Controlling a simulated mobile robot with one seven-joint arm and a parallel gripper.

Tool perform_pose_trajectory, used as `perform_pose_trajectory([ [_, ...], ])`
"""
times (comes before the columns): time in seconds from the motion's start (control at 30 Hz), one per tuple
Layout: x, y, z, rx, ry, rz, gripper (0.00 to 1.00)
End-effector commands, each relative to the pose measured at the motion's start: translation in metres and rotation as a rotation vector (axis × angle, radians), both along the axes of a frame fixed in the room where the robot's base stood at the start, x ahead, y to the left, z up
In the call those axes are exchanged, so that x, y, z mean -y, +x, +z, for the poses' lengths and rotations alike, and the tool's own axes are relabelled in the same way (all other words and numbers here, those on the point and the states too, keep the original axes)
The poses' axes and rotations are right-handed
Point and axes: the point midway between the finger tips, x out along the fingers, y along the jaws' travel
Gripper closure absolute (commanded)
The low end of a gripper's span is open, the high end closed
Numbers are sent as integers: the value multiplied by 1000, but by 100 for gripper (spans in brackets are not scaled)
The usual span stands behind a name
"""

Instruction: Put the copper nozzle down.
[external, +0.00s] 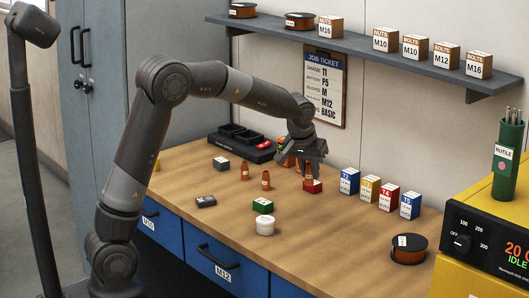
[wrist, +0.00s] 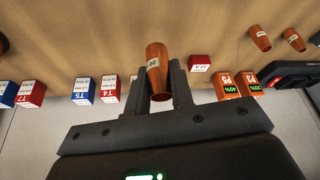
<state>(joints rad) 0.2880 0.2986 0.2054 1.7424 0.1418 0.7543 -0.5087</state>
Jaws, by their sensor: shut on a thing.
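The copper nozzle (wrist: 156,72), a tapered copper-coloured piece with a white label, is between the two fingers of my gripper (wrist: 161,82) in the wrist view. My gripper is shut on it. In the external view my gripper (external: 308,158) points down over the back part of the bench (external: 190,172), and the nozzle (external: 308,173) shows below it, just behind a small red box (external: 313,187). I cannot tell whether the nozzle's lower end touches the bench. Two similar copper nozzles (external: 245,172) (external: 266,181) stand to the left.
Labelled boxes (external: 369,188) stand in a row to the right. A black tray (external: 241,142) and orange batteries (wrist: 228,86) are close by. A green box (external: 263,205), white roll (external: 265,225) and dark block (external: 206,201) lie in front. Bare bench lies right of the roll.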

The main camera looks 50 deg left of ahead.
Motion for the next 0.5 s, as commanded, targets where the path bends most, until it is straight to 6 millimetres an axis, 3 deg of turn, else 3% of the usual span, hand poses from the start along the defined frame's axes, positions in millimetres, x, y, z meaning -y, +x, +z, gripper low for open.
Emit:
perform_pose_trajectory([
  [0.17,-28,3,-4,2,1,74,100],
  [0.5,-96,31,-47,0,0,79,100],
])
